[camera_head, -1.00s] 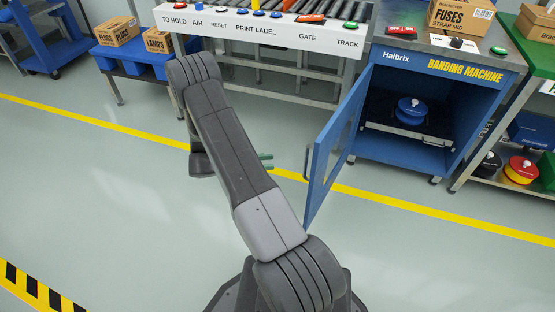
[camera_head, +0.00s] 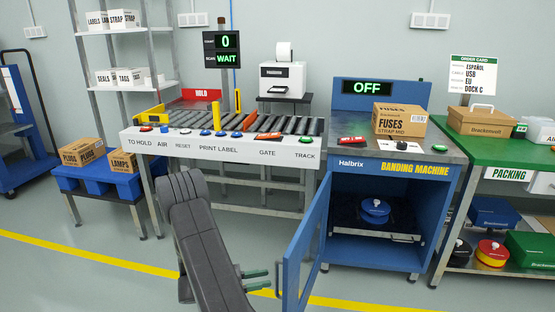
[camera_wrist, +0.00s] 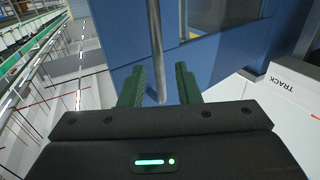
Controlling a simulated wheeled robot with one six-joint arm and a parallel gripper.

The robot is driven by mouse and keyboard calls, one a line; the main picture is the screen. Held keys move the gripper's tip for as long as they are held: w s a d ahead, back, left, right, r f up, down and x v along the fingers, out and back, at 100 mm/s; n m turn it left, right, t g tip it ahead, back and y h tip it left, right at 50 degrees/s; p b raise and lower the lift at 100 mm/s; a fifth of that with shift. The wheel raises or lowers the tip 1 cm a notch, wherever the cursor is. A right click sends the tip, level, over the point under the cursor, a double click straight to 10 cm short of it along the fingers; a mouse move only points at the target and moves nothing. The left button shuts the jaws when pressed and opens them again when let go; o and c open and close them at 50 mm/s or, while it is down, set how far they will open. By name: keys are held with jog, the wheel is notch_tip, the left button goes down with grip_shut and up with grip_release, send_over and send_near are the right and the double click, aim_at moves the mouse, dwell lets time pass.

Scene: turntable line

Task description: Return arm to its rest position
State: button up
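My arm (camera_head: 205,250) reaches up from the bottom of the head view, left of the open blue cabinet door (camera_head: 312,245). My gripper (camera_head: 258,280) has two green fingers pointing right toward the door's handle (camera_head: 279,276). In the wrist view my gripper (camera_wrist: 159,85) is open, its fingers apart. The grey handle bar (camera_wrist: 157,45) appears in line with the gap between them. I cannot tell whether its end lies between the fingers or beyond them. Nothing is gripped. My gripper's body is mostly hidden behind the arm in the head view.
The banding machine (camera_head: 400,170) reads OFF; a fuses box (camera_head: 400,120) stands on it. A blue reel (camera_head: 375,208) sits inside its open cabinet. The roller conveyor (camera_head: 270,126) stands behind the arm. A green packing table (camera_head: 500,150) is at right.

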aim_at(276, 293)
jog(key=shift+b+x, duration=0.4)
jog(key=shift+x, duration=2.15)
jog(key=shift+s, duration=0.15)
